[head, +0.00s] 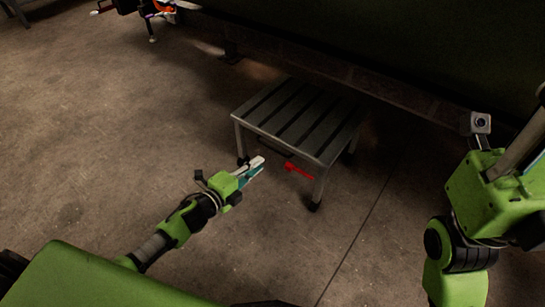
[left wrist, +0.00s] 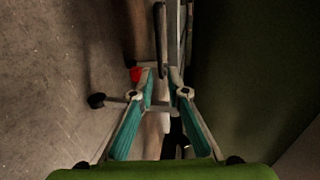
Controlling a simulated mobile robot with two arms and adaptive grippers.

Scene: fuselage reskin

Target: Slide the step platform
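The step platform (head: 318,128), a low grey metal stool with a slatted top and dark feet, stands on the floor beside the large dark green body. My left gripper (head: 260,165) is at its near left side, below the top's edge. In the left wrist view, the two teal fingers (left wrist: 160,73) are apart, with a gap between their tips. A dark bar (left wrist: 160,40) and pale metal parts of the platform show just beyond them; contact cannot be told. My right arm (head: 490,195) is at the right; its gripper fingers are not visible.
A red part (head: 298,170) shows below the platform's front edge, also just left of the fingertips in the left wrist view (left wrist: 136,74). The dark green body (head: 400,45) bounds the far side. Bare concrete floor (head: 100,120) lies open at left and in front.

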